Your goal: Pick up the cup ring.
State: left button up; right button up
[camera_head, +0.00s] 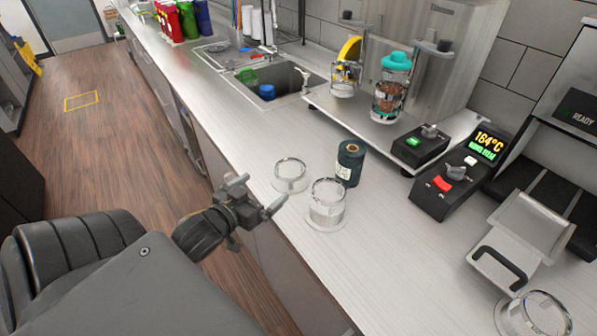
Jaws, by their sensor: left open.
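A low clear ring (290,174) with a thin flange lies on the steel counter near its front edge. It looks like the cup ring. A taller clear cup-like piece (327,207) stands just to its right, with a flange around its base. My left gripper (261,194) is open and empty, at the counter's front edge, just left of and nearer than the low ring, apart from it. My right gripper is not in view.
A dark roll (350,163) stands behind the clear pieces. The sealing machine (520,245) is at right, with another clear ring-like piece (537,314) in front. The counter between is mostly clear.

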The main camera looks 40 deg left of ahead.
aim_at(286, 183)
pick_arm(q)
jog(key=b+x, duration=0.2)
jog(key=b, duration=0.1)
jog(key=shift+w+f+b, duration=0.2)
jog(key=shift+w+b, duration=0.15)
jog(key=shift+b, duration=0.05)
jog(key=shift+b+x, duration=0.35)
jog(key=shift+x, duration=0.85)
jog(key=shift+w+r, duration=0.15)
jog(key=shift+r, duration=0.1)
jog(key=shift+w, duration=0.3)
jog(key=p+x, duration=0.1)
jog(key=x, duration=0.3)
jog(key=shift+w+f, duration=0.25)
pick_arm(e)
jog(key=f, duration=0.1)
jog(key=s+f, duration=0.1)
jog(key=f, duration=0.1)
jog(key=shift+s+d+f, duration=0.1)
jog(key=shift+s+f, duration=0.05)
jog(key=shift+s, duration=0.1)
